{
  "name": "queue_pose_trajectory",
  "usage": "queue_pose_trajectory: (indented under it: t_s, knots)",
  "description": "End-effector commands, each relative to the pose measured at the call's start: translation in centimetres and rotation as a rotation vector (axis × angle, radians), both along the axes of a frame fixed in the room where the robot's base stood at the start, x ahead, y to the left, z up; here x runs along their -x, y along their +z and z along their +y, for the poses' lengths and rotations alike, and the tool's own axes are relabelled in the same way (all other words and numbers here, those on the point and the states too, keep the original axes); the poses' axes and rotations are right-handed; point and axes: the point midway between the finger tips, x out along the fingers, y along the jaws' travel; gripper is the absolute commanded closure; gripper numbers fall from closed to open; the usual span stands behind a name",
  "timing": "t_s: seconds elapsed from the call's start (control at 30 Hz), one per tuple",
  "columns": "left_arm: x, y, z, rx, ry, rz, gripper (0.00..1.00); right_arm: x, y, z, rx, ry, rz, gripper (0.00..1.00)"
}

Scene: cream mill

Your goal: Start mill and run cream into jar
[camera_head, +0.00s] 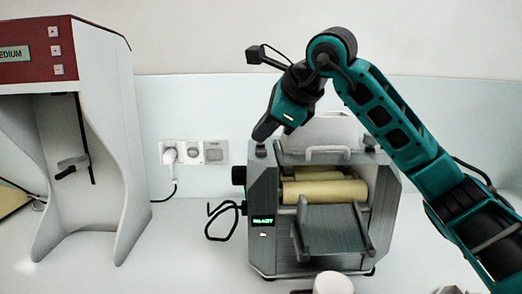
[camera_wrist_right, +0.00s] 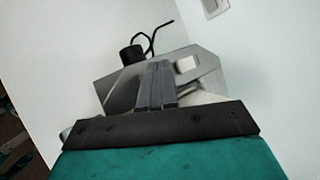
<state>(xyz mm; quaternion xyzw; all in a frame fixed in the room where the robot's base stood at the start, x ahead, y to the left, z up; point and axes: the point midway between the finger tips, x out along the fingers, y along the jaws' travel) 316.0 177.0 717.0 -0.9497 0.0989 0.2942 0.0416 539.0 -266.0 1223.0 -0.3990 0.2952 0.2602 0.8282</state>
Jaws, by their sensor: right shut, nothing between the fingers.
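The grey mill (camera_head: 262,205) stands on the white worktop with pale yellow rollers (camera_head: 325,191) and a sloping front tray (camera_head: 335,230). A small green display (camera_head: 263,221) is lit on its left front panel; its text is too small to read surely. A white cup-like jar (camera_head: 333,284) is in front of the tray, cut by the bottom edge. My right gripper (camera_head: 261,137) is shut and empty, pointing down at the mill's top left corner, at or just above a small knob there; contact is unclear. The wrist view shows its fingers (camera_wrist_right: 155,85) over the mill housing (camera_wrist_right: 120,90).
A tall white machine with a red panel (camera_head: 22,35) stands at the left. Wall sockets (camera_head: 194,152) hold a white plug, and a black cable loops beside the mill. The worktop between the two machines is clear. A small object (camera_head: 455,290) is partly visible at bottom right.

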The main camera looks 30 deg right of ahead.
Motion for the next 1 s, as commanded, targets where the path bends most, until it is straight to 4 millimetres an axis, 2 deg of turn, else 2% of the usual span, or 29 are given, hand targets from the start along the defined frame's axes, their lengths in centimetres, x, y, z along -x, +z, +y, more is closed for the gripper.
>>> queue_pose_trajectory:
  t_s: [1.0]
  knots:
    - [0.1,-0.56,0.01,-0.001,0.0,0.003,0.57,0.0,-0.86,-0.01,0.0,0.0,0.0,1.0]
